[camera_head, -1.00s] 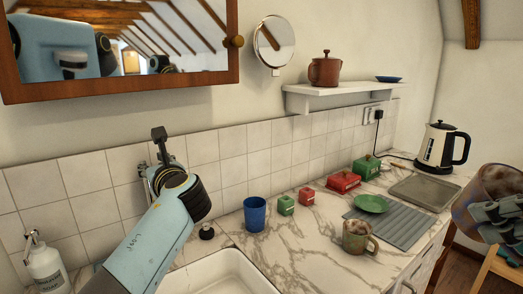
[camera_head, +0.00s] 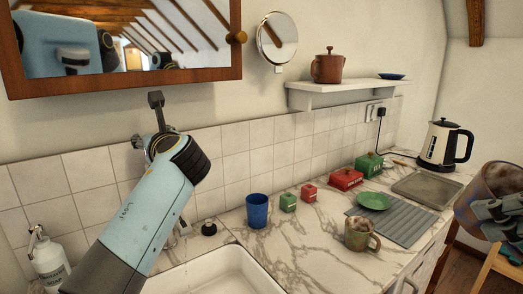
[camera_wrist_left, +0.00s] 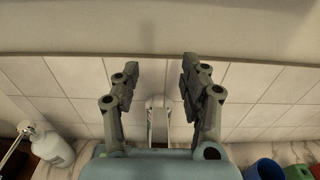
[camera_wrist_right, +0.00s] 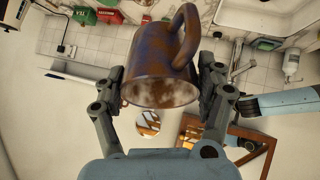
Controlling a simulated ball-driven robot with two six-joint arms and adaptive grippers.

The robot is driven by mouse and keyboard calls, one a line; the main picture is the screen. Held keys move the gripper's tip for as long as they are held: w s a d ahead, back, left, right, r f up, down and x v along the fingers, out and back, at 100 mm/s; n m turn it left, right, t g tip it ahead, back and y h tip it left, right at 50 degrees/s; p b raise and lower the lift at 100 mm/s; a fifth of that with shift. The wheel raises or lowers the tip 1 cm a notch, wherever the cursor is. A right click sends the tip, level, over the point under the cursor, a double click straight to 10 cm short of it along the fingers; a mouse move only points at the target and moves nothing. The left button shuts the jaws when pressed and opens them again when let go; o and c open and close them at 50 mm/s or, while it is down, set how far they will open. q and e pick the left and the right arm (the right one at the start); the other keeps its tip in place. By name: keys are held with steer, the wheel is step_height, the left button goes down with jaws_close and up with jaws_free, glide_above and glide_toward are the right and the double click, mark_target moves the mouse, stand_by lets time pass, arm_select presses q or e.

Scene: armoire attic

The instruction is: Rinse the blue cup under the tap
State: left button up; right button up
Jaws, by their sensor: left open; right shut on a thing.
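The blue cup (camera_head: 257,211) stands upright on the marble counter, right of the sink (camera_head: 215,270). My left gripper (camera_head: 147,120) is open and empty in front of the wall tiles, above the back of the sink. In the left wrist view a pale metal fitting, apparently the tap (camera_wrist_left: 157,122), shows between the open fingers (camera_wrist_left: 158,80); I cannot tell if they touch it. The cup's rim shows at the lower right there (camera_wrist_left: 265,168). My right gripper (camera_head: 500,218) is shut on a speckled brown-blue mug (camera_wrist_right: 160,70), held in the air at the far right.
A speckled mug (camera_head: 361,234), a green dish (camera_head: 374,201) on a grey ribbed mat (camera_head: 405,223), and small green and red boxes (camera_head: 345,179) stand right of the cup. A soap bottle (camera_head: 48,262) stands left. A wooden-framed mirror (camera_head: 120,80) hangs above.

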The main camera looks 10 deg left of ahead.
arm_select(q)
step_height(320, 180, up, 4)
steer(key=shift+r, duration=0.1)
stand_by(0.6)
